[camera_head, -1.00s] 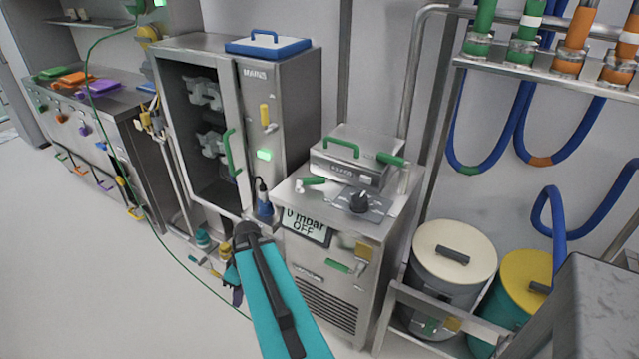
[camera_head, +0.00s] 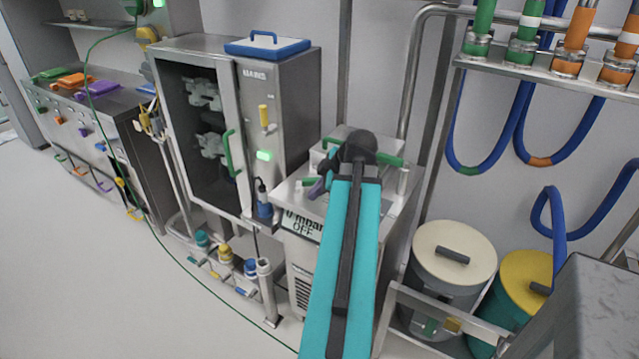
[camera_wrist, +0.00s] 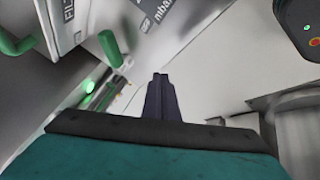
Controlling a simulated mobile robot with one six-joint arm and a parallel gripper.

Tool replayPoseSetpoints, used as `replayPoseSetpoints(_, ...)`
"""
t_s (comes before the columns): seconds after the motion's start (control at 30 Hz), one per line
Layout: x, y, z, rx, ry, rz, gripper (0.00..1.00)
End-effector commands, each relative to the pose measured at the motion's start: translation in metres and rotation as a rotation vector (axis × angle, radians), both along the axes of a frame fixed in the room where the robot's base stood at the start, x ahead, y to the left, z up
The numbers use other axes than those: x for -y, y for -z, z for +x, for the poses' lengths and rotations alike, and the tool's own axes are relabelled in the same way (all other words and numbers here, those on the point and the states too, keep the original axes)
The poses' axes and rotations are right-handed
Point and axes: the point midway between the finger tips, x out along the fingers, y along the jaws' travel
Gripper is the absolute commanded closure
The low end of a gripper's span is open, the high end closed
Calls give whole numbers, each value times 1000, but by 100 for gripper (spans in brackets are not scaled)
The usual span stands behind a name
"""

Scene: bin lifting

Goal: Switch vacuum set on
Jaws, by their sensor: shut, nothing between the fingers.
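The vacuum set (camera_head: 300,262) is a steel cabinet with a vent and a display (camera_head: 299,223) reading "0 mbar OFF", partly covered by my arm. Its dark rotary knob is hidden behind my arm. A steel box with a handle (camera_head: 333,143) sits on top, also partly hidden. My gripper (camera_head: 318,189) is over the left part of the cabinet top, its dark fingers closed and empty. In the wrist view the closed fingers (camera_wrist: 160,97) point at a pale surface, and a dark display (camera_wrist: 146,14) with "mbar" shows above them. I cannot tell whether the fingers touch anything.
The MAINS cabinet (camera_head: 280,105) with a lit green lamp and a glass door stands to the left. Coloured-capped fittings (camera_head: 226,258) are on the floor in front of it. Two lidded drums (camera_head: 453,253) stand to the right. Blue hoses hang above them.

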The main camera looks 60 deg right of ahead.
Motion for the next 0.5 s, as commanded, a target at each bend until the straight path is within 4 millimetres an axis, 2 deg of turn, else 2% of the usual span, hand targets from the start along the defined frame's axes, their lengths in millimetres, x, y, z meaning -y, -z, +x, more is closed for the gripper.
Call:
replayPoseSetpoints(0.03, 10, -13, -13, 11, 5, -29, 100)
replayPoseSetpoints(0.1, 19, -27, -25, 23, 4, -60, 100)
replayPoseSetpoints(0.2, 27, -41, -38, 34, 1, -93, 100)
replayPoseSetpoints(0.33, 32, -49, -47, 40, 0, -113, 100)
replayPoseSetpoints(0.5, 33, -50, -48, 40, -3, -117, 100)
